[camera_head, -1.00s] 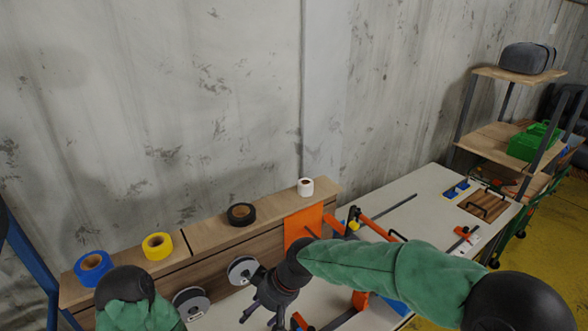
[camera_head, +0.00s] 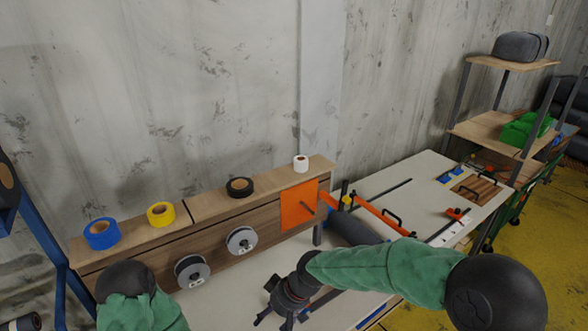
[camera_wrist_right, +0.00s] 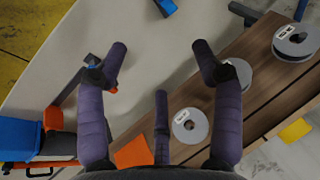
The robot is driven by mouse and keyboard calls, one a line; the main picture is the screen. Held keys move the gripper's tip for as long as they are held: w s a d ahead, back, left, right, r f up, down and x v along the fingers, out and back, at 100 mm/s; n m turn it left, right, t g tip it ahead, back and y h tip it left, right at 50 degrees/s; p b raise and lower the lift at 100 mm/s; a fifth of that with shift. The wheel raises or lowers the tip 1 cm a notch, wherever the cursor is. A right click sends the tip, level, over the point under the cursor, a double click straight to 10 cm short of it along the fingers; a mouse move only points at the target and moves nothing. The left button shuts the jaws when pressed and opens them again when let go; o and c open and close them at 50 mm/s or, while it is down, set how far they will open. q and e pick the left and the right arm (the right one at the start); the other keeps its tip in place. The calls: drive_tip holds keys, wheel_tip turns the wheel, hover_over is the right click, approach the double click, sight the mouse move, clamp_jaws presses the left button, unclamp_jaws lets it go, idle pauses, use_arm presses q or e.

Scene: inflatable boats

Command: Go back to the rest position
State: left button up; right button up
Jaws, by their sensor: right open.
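My right gripper (camera_head: 278,318) is at the lower middle of the head view, over the white table (camera_head: 225,300), in front of the wooden rack (camera_head: 140,263). Its dark fingers are spread and empty, as the right wrist view (camera_wrist_right: 160,62) also shows. Two grey spools, one at left (camera_head: 192,271) and one at right (camera_head: 241,240), sit on the rack's front, apart from the gripper. My left arm shows only as a green sleeve with a black joint at the bottom left. Its gripper is out of view.
Blue (camera_head: 102,233), yellow (camera_head: 160,214), black (camera_head: 240,187) and white (camera_head: 301,163) tape rolls stand on the rack top. An orange panel (camera_head: 298,207) hangs at its right end. Orange-handled clamps (camera_head: 376,212) lie on the table. A shelf (camera_head: 490,130) with a green bin (camera_head: 523,130) stands at right.

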drive_tip(key=s+d+f+m+b, duration=0.1)
drive_tip(key=d+f+m+b, duration=0.3)
drive_tip(key=f, duration=1.2)
drive_tip(key=s+d+f+m+b, duration=0.1)
drive_tip(key=s+d+f+b, duration=0.2)
drive_tip(key=f, duration=0.7)
drive_tip(key=s+d+f+m+b, duration=0.2)
drive_tip(key=s+d+f+b, duration=0.2)
drive_tip(key=f, duration=0.6)
drive_tip(key=s+d+f+m+h+b, duration=0.1)
drive_tip(key=s+d+f+b, duration=0.3)
drive_tip(key=s+f+b, duration=0.3)
wheel_tip(320, 180, down, 4)
drive_tip(key=shift+s+d+m, duration=0.2)
drive_tip(key=shift+s+m, duration=0.2)
drive_tip(key=shift+s, duration=0.4)
drive_tip(key=shift+a, duration=0.1)
